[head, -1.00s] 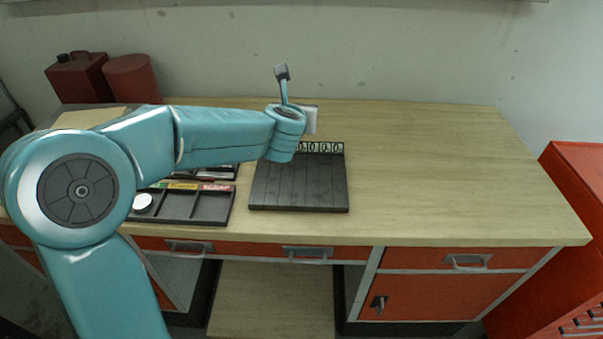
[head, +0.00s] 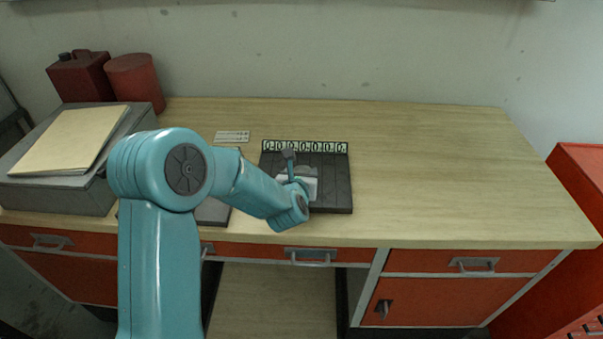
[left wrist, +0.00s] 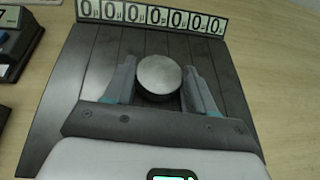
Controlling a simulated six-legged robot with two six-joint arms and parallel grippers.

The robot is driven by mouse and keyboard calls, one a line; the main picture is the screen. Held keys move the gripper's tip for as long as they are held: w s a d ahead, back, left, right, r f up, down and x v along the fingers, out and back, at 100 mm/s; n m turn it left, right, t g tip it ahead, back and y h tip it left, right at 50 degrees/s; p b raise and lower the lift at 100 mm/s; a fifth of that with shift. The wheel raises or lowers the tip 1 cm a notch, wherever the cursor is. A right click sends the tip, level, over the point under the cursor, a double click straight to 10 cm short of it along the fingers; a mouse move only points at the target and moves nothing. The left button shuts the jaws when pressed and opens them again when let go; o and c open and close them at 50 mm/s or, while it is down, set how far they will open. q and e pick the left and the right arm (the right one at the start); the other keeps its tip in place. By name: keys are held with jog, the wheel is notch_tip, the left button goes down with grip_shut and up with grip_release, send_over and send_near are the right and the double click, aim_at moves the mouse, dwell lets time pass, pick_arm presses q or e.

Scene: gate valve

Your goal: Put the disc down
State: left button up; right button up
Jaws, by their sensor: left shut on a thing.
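The disc (left wrist: 159,76) is a round, pale grey metal piece with a darker side. In the left wrist view it sits between the two fingers of my left gripper (left wrist: 160,88), which is shut on it. The disc is over the dark grooved board (left wrist: 75,75); I cannot tell whether it touches the board. In the head view my left gripper (head: 300,175) is over the middle of the same board (head: 335,185), and the disc cannot be made out clearly there. My right gripper is not in view.
A strip of number labels (head: 305,146) runs along the board's back edge. A white card (head: 232,136) lies to its left. A grey box with a folder (head: 68,140) and red cans (head: 135,80) stand at the left. The bench's right side is clear.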

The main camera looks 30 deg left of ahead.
pick_arm(q)
jog(key=shift+f+b, duration=0.15)
jog(key=shift+b, duration=0.25)
jog(key=o, duration=1.3)
